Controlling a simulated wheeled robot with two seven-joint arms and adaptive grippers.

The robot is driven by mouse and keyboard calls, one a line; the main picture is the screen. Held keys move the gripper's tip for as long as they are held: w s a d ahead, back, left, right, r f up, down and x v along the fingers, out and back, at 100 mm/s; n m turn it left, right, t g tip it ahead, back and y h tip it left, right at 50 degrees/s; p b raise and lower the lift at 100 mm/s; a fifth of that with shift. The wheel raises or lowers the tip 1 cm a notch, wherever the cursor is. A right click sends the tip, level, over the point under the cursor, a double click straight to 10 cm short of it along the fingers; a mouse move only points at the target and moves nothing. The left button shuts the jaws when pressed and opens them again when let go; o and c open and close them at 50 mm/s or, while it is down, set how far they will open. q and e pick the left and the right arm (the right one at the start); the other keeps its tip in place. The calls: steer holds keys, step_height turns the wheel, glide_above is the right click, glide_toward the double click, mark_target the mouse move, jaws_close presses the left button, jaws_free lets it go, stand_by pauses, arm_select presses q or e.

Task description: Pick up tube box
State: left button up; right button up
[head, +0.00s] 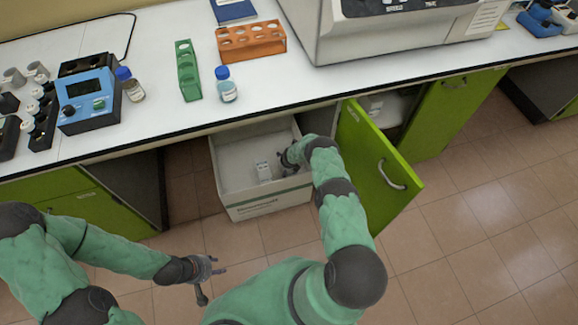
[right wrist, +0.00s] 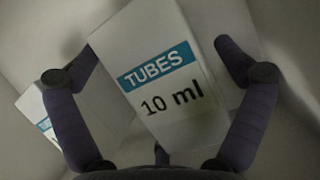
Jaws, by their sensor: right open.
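A white tube box (right wrist: 150,72) with a blue band reading "TUBES" and "10 ml" shows in the right wrist view. It lies tilted in the picture, between the spread fingers of my right gripper (right wrist: 160,85), which do not close on it. A second white box (right wrist: 75,125) lies partly behind the left finger. In the head view my right gripper (head: 288,158) reaches into a large white carton (head: 265,204), beside a small white box (head: 263,171). I cannot tell which of the two boxes this is. My left gripper (head: 208,282) is open and empty above the floor.
A green cabinet door (head: 376,165) stands open right of the carton. The white counter (head: 160,125) above holds a green rack (head: 188,70), an orange rack (head: 250,41), blue-capped bottles (head: 226,86) and a blue device (head: 89,103). The tiled floor in front is clear.

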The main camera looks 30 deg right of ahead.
steer(key=shift+c, duration=0.3)
steer(key=c, duration=1.2)
steer(key=shift+r, duration=0.1)
steer(key=shift+r, duration=0.45)
step_height(320, 180, up, 9)
steer(key=p, duration=0.6)
steer(key=shift+r, duration=0.2)
steer(key=shift+r, duration=0.1)
